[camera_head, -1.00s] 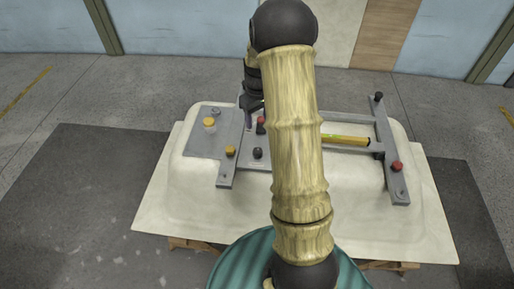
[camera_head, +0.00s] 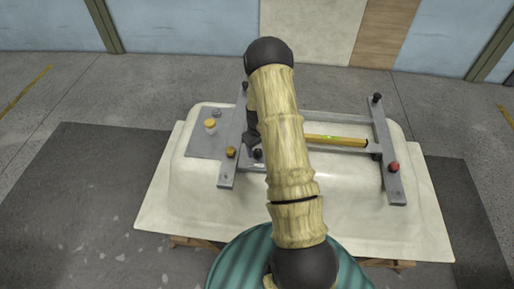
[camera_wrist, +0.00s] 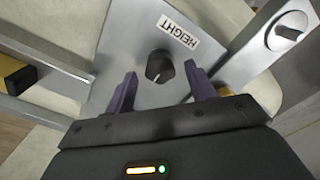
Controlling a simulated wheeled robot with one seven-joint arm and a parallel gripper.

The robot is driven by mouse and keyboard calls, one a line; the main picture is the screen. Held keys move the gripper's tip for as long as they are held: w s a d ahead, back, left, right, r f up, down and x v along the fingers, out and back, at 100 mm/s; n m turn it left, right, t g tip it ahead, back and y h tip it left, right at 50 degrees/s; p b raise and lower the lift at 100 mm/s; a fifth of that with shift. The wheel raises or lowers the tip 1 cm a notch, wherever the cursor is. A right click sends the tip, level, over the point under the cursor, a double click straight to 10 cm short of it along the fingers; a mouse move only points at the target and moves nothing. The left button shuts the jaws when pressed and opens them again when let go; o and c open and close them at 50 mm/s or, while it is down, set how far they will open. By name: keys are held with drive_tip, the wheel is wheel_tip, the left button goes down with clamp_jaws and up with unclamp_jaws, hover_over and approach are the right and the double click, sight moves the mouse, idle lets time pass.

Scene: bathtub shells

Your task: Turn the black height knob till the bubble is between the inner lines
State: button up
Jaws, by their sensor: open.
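The black height knob (camera_wrist: 158,67) stands on a grey plate beside a label reading HEIGHT (camera_wrist: 178,36) in the wrist view. It also shows in the head view (camera_head: 258,155), just below my gripper. My gripper (camera_wrist: 160,73) is open, with one purple finger on either side of the knob; I cannot tell whether either touches it. In the head view my gripper (camera_head: 253,141) is partly hidden by my arm. The yellow spirit level (camera_head: 338,140) lies across the frame right of my arm. Its bubble and inner lines cannot be made out.
The grey metal frame (camera_head: 383,152) rests on an upturned white tub shell (camera_head: 330,205). A red knob (camera_head: 393,167) is at its right, and yellow knobs (camera_head: 231,152) are at its left. A silver round fitting (camera_wrist: 289,29) lies right of the label.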

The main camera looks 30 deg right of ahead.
drive_tip(key=shift+f, duration=0.35)
drive_tip(key=c, duration=1)
drive_tip(key=shift+o, duration=0.2)
drive_tip(key=shift+f+m+b, duration=0.1)
drive_tip(key=shift+m+b, duration=0.35)
drive_tip(key=shift+m, duration=0.25)
drive_tip(key=shift+m+b, duration=0.3)
drive_tip(key=shift+m, duration=0.6)
drive_tip(key=o, duration=1)
drive_tip(key=shift+c, duration=0.2)
drive_tip(key=shift+r, duration=0.2)
